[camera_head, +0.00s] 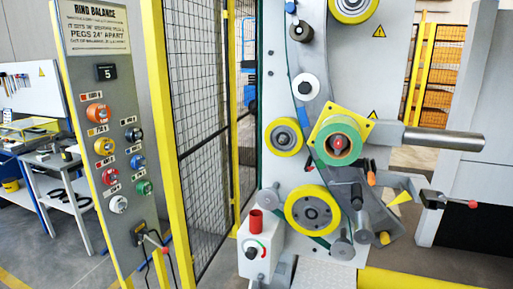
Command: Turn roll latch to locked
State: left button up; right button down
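A roll (354,139) with a green rim sits on a yellow square plate (360,112) on the grey machine panel. A small red piece (339,143) shows at its hub; I cannot tell whether it is the roll latch or which way it is set. A dark lever with a red tip (472,204) sticks out at the lower right, and an orange-red handle (371,173) shows just below the roll. Neither of my grippers is in view.
A grey bar (444,138) juts right from the machine. Yellow rollers (313,211) and a control box (259,248) with a red cylinder sit lower left. A button panel (116,140) and mesh fence (199,90) stand left. A white cabinet (465,120) stands right.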

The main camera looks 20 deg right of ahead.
aim_at(338, 143)
jog(key=z, duration=1.25)
